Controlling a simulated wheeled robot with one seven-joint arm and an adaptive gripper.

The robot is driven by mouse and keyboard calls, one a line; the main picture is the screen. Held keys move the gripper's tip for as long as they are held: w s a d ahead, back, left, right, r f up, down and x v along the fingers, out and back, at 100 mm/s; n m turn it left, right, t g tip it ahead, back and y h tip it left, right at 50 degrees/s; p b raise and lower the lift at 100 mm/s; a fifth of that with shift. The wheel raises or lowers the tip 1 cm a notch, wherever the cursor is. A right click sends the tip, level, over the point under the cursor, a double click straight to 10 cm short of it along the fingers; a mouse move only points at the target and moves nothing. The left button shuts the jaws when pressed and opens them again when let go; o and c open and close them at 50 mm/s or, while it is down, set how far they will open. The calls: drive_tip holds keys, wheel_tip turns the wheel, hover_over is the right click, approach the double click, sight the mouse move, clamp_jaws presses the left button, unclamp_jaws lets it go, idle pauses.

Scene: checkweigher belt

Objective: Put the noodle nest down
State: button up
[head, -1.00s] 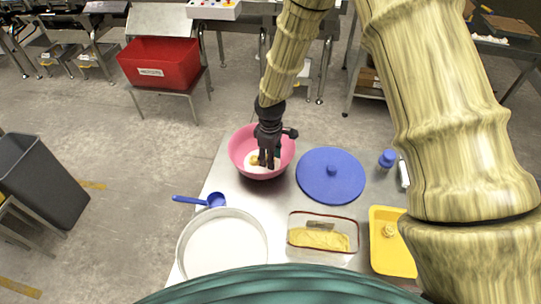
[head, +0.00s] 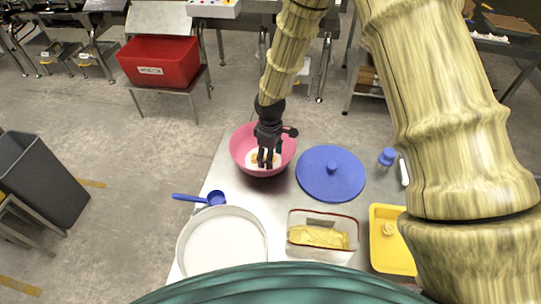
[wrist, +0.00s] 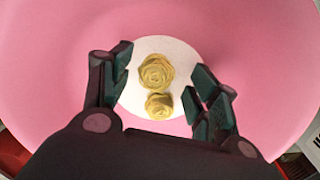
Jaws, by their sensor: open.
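The pink bowl (head: 238,158) stands at the back left of the table. A white round disc (wrist: 183,52) lies in its bottom. Two yellow coiled noodle nests show there in the wrist view: a larger one (wrist: 156,72) near the disc's middle and a smaller-looking one (wrist: 159,106) just below it. They look close together or touching. My gripper (wrist: 160,68) reaches down into the bowl, with its open fingers on either side of the nests and a gap to each. In the head view my gripper (head: 266,160) partly hides the bowl's inside.
A blue lid (head: 330,185) lies right of the bowl. A blue scoop (head: 214,198), a white round pan (head: 181,248), a glass dish (head: 292,233) with yellow contents and a yellow tray (head: 378,256) holding a nest (head: 388,229) are nearer. A blue-capped bottle (head: 387,157) stands back right.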

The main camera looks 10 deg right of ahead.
wheel_tip(320, 180, up, 13)
drive_tip(key=b, duration=0.3)
drive_tip(key=shift+b, duration=0.4)
drive_tip(key=shift+f, duration=0.15)
idle(0.3)
